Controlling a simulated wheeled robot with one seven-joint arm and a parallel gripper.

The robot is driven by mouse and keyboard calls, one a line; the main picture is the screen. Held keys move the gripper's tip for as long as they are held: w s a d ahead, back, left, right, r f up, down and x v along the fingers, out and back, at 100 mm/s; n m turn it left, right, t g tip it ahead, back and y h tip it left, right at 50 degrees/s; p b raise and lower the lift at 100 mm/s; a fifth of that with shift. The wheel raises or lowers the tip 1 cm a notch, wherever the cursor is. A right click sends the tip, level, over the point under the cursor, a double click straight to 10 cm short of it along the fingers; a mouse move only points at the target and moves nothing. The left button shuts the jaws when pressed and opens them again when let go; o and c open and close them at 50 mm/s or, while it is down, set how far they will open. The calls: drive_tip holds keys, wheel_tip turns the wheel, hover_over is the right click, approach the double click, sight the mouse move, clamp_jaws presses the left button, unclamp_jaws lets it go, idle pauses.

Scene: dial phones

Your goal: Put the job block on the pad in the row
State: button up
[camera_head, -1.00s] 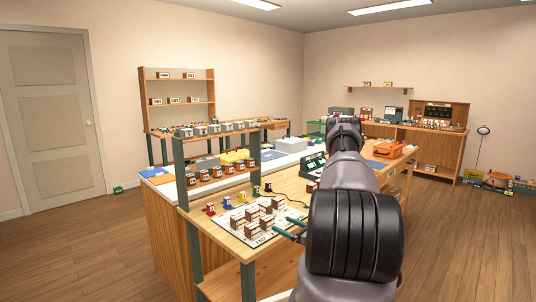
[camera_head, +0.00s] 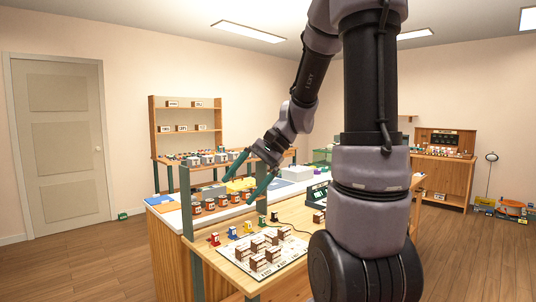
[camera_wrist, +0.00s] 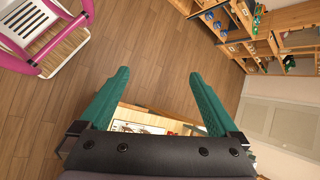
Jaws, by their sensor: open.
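Several brown blocks with white labels (camera_head: 265,245) stand on a white printed board (camera_head: 285,262) at the near end of the wooden table; which is the job block, I cannot tell. The pad cannot be made out. My gripper (camera_head: 239,187) is open and empty, raised above and behind the board in the head view. In the wrist view its green fingers (camera_wrist: 161,76) are wide apart over the floor.
A raised shelf with orange-brown jars (camera_head: 209,204) spans the table's left side near my gripper, on green posts (camera_head: 186,205). A dark device (camera_head: 316,193) stands behind the board. The wrist view shows a pink-framed chair-like thing (camera_wrist: 45,30) and open wooden floor (camera_wrist: 150,45).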

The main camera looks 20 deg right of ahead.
drive_tip(key=s+d+r+n+t+h, duration=0.2)
drive_tip(key=s+r+n+t+h, duration=0.2)
drive_tip(key=s+r, duration=0.5)
drive_tip(key=shift+s+d+n+t+h, duration=0.4)
drive_tip(key=shift+s+t+h, duration=0.15)
drive_tip(key=shift+t+h, duration=0.5)
